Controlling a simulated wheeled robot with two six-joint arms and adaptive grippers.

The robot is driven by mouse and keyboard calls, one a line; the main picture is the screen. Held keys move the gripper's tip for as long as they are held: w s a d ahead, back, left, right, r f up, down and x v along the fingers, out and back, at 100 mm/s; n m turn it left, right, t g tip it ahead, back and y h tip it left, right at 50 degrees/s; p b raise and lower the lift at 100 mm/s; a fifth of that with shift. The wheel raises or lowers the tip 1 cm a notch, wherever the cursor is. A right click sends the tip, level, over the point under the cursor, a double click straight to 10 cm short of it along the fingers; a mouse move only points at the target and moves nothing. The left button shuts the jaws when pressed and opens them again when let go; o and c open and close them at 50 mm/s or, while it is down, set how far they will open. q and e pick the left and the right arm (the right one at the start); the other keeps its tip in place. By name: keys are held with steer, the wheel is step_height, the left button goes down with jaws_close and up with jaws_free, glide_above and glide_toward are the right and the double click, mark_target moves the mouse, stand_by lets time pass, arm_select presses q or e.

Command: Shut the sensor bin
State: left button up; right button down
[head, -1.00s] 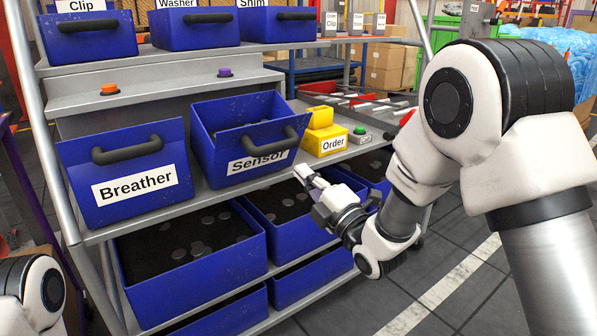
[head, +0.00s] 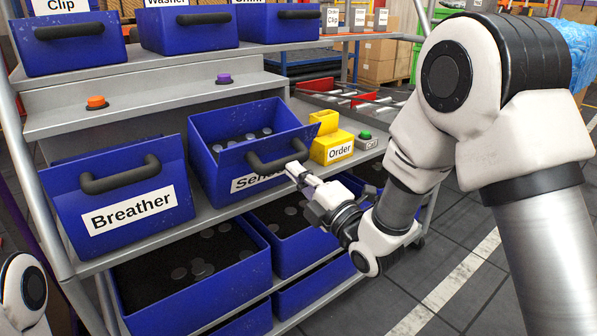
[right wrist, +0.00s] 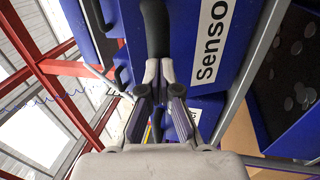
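The blue sensor bin (head: 215,165) sits on the middle shelf, tipped forward and open. Several round discs show inside it. Its black handle (head: 277,154) runs across the front, above the partly covered "Sensor" label (head: 258,182). My right gripper (head: 292,170) is at the right end of the bin's front, just below the handle's end. In the right wrist view the fingertips (right wrist: 159,72) are close together, with the handle (right wrist: 156,30) directly ahead of them. I cannot tell whether they touch it. My left gripper is not in view.
The breather bin (head: 120,195) stands left of the sensor bin. A yellow order box (head: 332,138) and a green button (head: 366,135) are to the right. Open bins with discs (head: 190,260) are on the shelf below. More bins (head: 70,45) are above.

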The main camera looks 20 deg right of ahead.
mark_target(278, 136)
steer(key=w+r+g+p, duration=0.1)
steer(key=p, duration=0.1)
steer(key=w+a+r+g+p, duration=0.1)
steer(key=r+p, duration=0.1)
steer(key=p, duration=0.1)
steer(key=w+r+h+p, duration=0.1)
steer(key=r+p, duration=0.1)
steer(key=p, duration=0.1)
steer(key=shift+w+a+r+g, duration=0.1)
steer(key=shift+w+a+g, duration=0.1)
steer(key=shift+g, duration=0.2)
steer(key=shift+w+a+g+p, duration=0.2)
steer(key=shift+w+p, duration=0.15)
steer(key=shift+w, duration=0.2)
steer(key=shift+w+a+g+p, duration=0.2)
steer(key=shift+w+p, duration=0.15)
steer(key=shift+w, duration=0.2)
steer(key=shift+w+r, duration=0.15)
steer(key=shift+w, duration=0.2)
